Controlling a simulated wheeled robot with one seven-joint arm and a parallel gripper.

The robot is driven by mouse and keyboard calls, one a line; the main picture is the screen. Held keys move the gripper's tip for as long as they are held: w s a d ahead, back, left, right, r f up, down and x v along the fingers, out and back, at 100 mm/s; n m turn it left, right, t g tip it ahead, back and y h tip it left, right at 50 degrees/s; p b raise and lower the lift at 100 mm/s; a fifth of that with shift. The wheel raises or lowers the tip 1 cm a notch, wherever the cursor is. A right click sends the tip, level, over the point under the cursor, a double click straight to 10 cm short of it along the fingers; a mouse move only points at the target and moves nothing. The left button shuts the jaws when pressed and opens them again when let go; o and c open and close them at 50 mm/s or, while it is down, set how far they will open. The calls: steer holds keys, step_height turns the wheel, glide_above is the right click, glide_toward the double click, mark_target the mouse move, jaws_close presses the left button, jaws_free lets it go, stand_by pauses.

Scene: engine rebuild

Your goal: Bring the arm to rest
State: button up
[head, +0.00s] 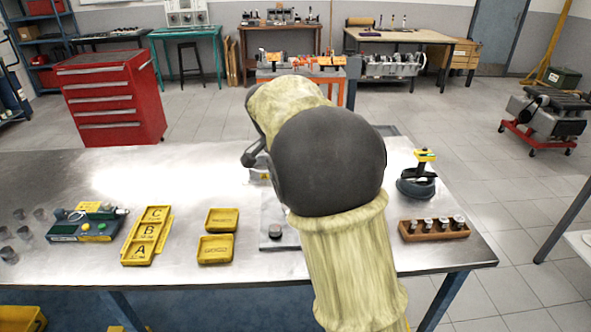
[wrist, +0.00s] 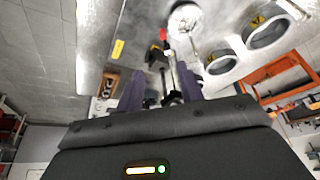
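My arm (head: 330,160), with a yellowish sleeve and a dark round joint, rises in front of the metal workbench (head: 180,170) in the head view. It reaches over the bench's middle and hides part of it. My gripper is mostly hidden behind the arm there. In the wrist view my gripper (wrist: 160,85) shows two dark purple fingers standing apart. The gap between them looks empty, with bench items visible beyond. I see nothing held.
The bench holds yellow lettered trays (head: 148,238), two small yellow trays (head: 216,248), a green-grey device (head: 85,222), a wooden block with several metal cylinders (head: 434,229) and a dark round fixture (head: 417,183). A red tool cabinet (head: 110,98) stands behind. Open floor lies right.

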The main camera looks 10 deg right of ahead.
steer(key=s+f+n+y+p, duration=0.2)
steer(key=s+n, duration=0.3)
steer(key=s, duration=0.6)
steer(key=s+d+f+n+y+p, duration=0.1)
steer(key=s+f+n+p, duration=0.4)
steer(key=s, duration=0.6)
steer(key=shift+s+n+y, duration=0.35)
steer(key=shift+n+y, duration=0.05)
steer(key=shift+n, duration=0.2)
